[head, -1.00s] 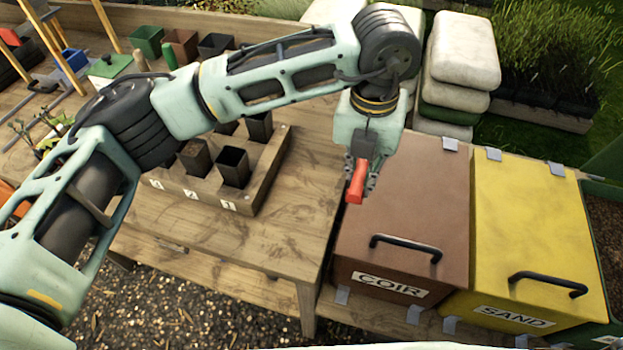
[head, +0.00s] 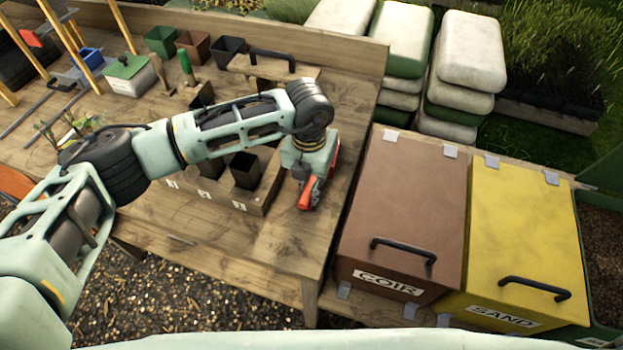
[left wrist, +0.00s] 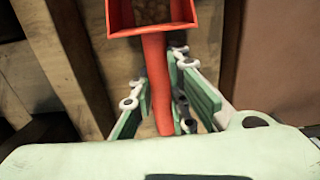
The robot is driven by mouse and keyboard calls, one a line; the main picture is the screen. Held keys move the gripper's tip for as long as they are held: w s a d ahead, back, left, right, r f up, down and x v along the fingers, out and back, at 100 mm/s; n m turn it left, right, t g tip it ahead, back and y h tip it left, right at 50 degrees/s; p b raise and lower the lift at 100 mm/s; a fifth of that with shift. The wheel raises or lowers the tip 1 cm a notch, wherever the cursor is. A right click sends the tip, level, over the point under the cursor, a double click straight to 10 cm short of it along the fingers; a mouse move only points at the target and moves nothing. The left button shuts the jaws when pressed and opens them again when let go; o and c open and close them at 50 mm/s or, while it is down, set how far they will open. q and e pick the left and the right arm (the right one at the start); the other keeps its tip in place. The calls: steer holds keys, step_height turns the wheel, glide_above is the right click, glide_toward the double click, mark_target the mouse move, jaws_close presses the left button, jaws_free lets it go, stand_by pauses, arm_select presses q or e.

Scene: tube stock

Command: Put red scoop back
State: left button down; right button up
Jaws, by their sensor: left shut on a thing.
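My left gripper (head: 310,188) is shut on the handle of the red scoop (head: 305,197). It holds the scoop over the right end of the wooden table (head: 285,255), just right of the block with numbered slots (head: 262,200). In the left wrist view the scoop's handle (left wrist: 156,80) runs between the two green fingers, and its pan is at the top edge, partly cut off. Brown matter shows inside the pan. The arm hides part of the block and of the scoop in the head view. My right gripper is not in view.
Black pots (head: 245,170) stand in the block. The brown COIR bin (head: 405,205) and yellow SAND bin (head: 520,225) to the right have closed lids. A wooden piece with a black handle (head: 290,72) is at the back. The table's front right corner is clear.

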arm_select(q)
steer(key=shift+f+b, duration=0.25)
steer(key=shift+b, duration=0.05)
steer(key=c, duration=1.7)
jaws_free()
steer(key=shift+r, duration=0.15)
step_height(320, 180, up, 11)
steer(key=b, duration=0.3)
steer(key=shift+s+a, duration=0.1)
steer(key=shift+r, duration=0.55)
steer(key=shift+s+f, duration=0.1)
